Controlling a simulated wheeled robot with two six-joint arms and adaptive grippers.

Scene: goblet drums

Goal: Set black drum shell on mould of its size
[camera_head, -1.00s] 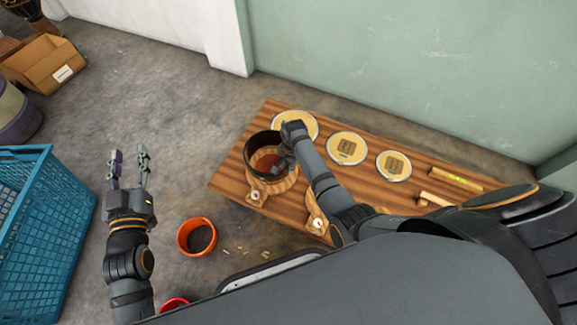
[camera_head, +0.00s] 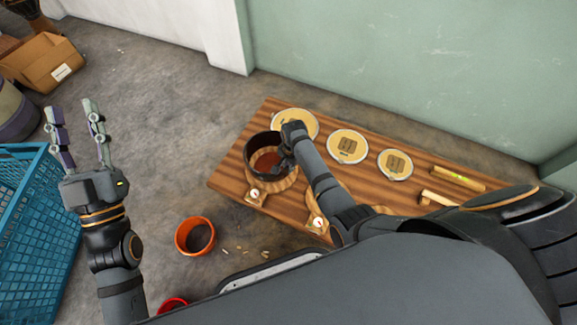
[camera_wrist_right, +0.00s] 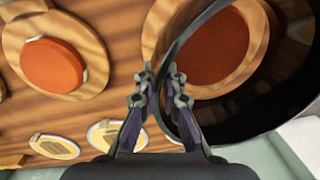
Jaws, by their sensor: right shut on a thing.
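The black drum shell (camera_head: 252,160) is an open ring at the left end of the wooden bench. My right gripper (camera_wrist_right: 159,80) is shut on its wall, seen at the shell's edge in the right wrist view (camera_wrist_right: 285,95). A round wooden mould with a red-brown centre (camera_wrist_right: 212,48) shows through the shell. I cannot tell whether the shell touches this mould or hangs just above it. A second mould (camera_wrist_right: 52,65) with a smaller red centre lies beside it; my right arm mostly covers it in the head view. My left gripper (camera_head: 73,122) is open and empty, away from the bench.
Three round yellow discs (camera_head: 347,146) lie along the bench's (camera_head: 232,178) back edge. A level (camera_head: 456,179) and a hammer (camera_head: 437,198) lie at its right. An orange bucket (camera_head: 195,236) stands on the floor. A blue crate (camera_head: 30,225) is at the left, close to my left arm.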

